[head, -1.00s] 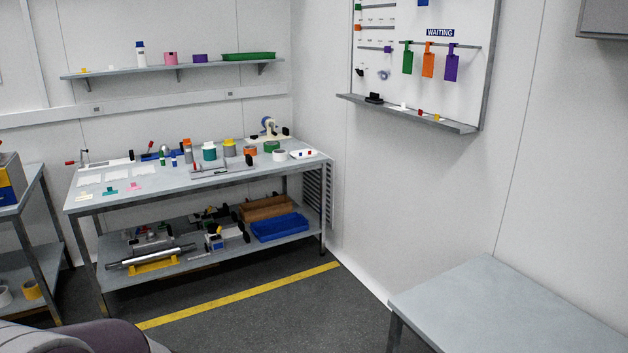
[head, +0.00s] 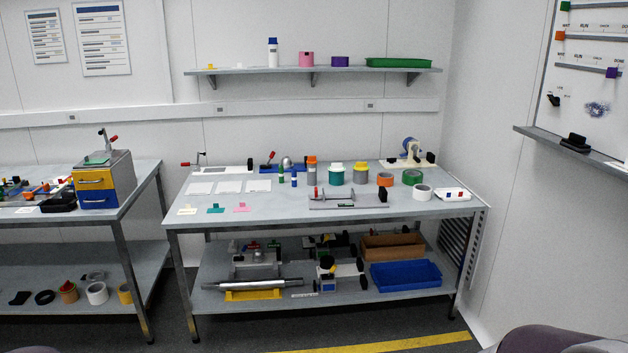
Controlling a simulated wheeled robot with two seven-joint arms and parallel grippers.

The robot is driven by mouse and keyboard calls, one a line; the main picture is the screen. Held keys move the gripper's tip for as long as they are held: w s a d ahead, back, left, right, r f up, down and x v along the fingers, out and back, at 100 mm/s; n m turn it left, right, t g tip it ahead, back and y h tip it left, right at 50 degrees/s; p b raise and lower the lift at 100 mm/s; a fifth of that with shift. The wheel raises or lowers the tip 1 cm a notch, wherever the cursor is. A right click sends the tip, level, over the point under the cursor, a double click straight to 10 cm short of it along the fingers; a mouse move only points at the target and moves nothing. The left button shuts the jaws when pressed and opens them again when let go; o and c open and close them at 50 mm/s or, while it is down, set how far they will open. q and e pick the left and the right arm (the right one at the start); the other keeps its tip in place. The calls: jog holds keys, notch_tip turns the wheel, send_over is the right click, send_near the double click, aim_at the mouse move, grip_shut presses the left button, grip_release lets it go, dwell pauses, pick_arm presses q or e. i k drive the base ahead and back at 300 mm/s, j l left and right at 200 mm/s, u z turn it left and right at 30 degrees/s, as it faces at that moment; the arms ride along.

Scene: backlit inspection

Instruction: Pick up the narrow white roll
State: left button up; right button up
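A white roll (head: 422,192) lies on the right part of the middle table's top (head: 280,207), in front of a green roll (head: 412,177) and an orange roll (head: 385,180). Another white roll (head: 97,293) is on the lower shelf of the left table, beside a yellow roll (head: 124,293). At this distance I cannot tell which white roll is the narrow one. Neither of my grippers shows in the head view.
A white tray (head: 453,195) sits right of the tabletop white roll, and a grey fixture (head: 348,200) is left of it. A tape dispenser (head: 410,152) stands behind. Dark floor with a yellow line (head: 370,343) lies in front.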

aim_at(421, 192)
jog(key=i+z, duration=0.2)
jog(key=i, duration=0.25)
jog(key=i+j+z, duration=0.15)
jog(key=i, duration=0.3)
jog(key=i+z, duration=0.2)
jog(key=i, duration=0.25)
jog(key=i+j+z, duration=0.2)
jog(key=i, duration=0.25)
